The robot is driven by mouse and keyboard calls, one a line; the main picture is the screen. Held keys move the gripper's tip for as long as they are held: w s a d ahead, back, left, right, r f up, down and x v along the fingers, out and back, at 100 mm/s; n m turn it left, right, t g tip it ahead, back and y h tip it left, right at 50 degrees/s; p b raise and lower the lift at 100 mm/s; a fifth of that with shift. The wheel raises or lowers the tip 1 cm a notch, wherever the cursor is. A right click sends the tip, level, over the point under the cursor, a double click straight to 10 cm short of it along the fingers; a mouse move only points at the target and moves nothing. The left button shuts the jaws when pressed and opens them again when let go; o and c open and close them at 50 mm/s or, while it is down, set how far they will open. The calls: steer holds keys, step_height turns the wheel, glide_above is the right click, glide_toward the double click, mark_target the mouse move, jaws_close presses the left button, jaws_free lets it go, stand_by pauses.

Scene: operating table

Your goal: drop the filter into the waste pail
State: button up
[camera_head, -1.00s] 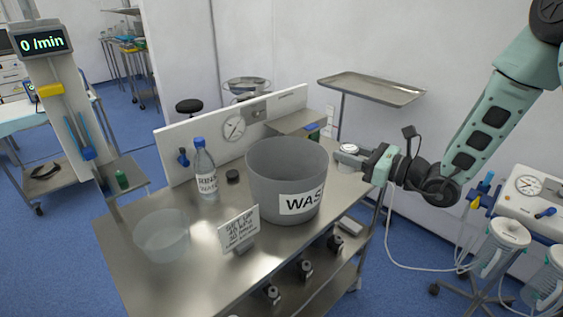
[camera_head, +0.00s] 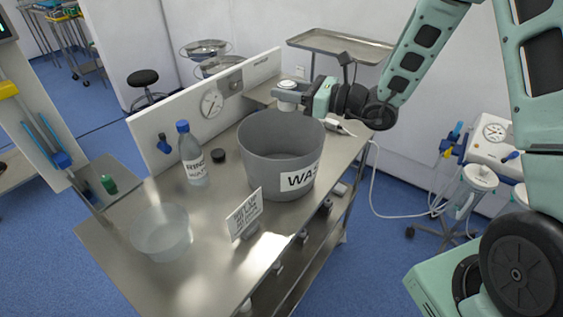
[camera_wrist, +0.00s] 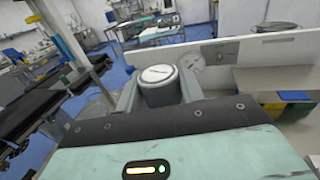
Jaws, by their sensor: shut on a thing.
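The filter (camera_wrist: 159,86) is a short white and grey cylinder with a round lid, held between the two fingers in the wrist view. It also shows in the head view (camera_head: 288,88). My gripper (camera_head: 290,98) is shut on it, near the far rim of the waste pail. The waste pail (camera_head: 262,170) is a large grey open bucket with a white label reading "WAS", standing on the steel table. In the head view the filter appears over the pail's back rim; its exact height above it is hard to tell. The pail's bottom is hidden.
On the steel table (camera_head: 205,235) stand a rinse bottle (camera_head: 192,160), a black cap (camera_head: 218,156), a clear basin (camera_head: 160,232) and a sign (camera_head: 243,214). A white back panel (camera_head: 180,122) with a gauge runs behind the pail. A steel tray stand (camera_head: 340,46) is further back.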

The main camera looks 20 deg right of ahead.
steer(key=shift+f+b, duration=0.75)
steer(key=shift+f, duration=0.8)
steer(key=o, duration=1)
steer(key=b+v, duration=0.3)
steer(key=v, duration=1.4)
steer(key=shift+s+d, duration=0.15)
steer(key=shift+s, duration=0.05)
